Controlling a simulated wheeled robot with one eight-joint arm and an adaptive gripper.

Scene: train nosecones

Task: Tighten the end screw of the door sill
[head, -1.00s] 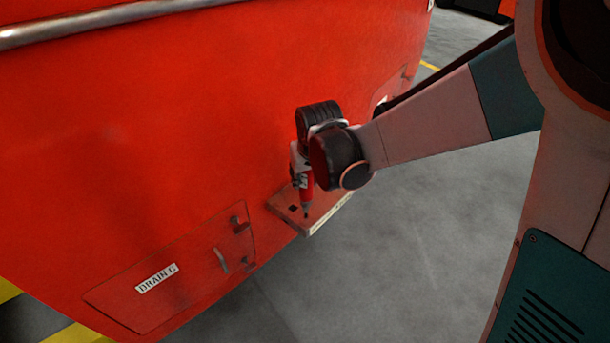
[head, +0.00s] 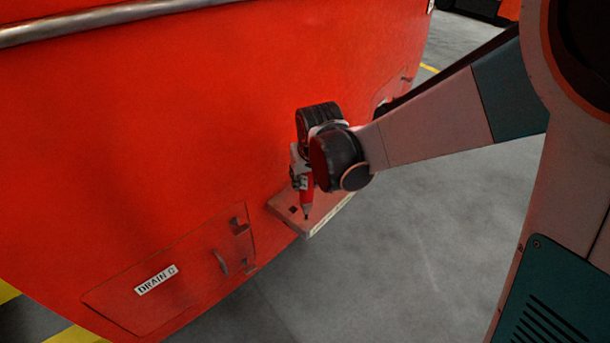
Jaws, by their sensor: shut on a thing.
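The door sill (head: 318,222) is a narrow ledge that juts from the lower side of the red nosecone. A dark square mark (head: 293,209) shows near its left end. My gripper (head: 301,176) is shut on a red screwdriver-like tool (head: 307,193) that points down. The tool's dark tip (head: 307,217) is at the sill's top near its left end, to the right of the square mark. Whether the tip touches a screw cannot be told; no screw head shows clearly under it.
The red nosecone wall (head: 150,130) stands close behind my gripper. A hatch labelled DRAIN C (head: 165,285) with small handles lies to the lower left. A metal rail (head: 100,22) runs along the top left. Grey floor (head: 400,260) is clear on the right.

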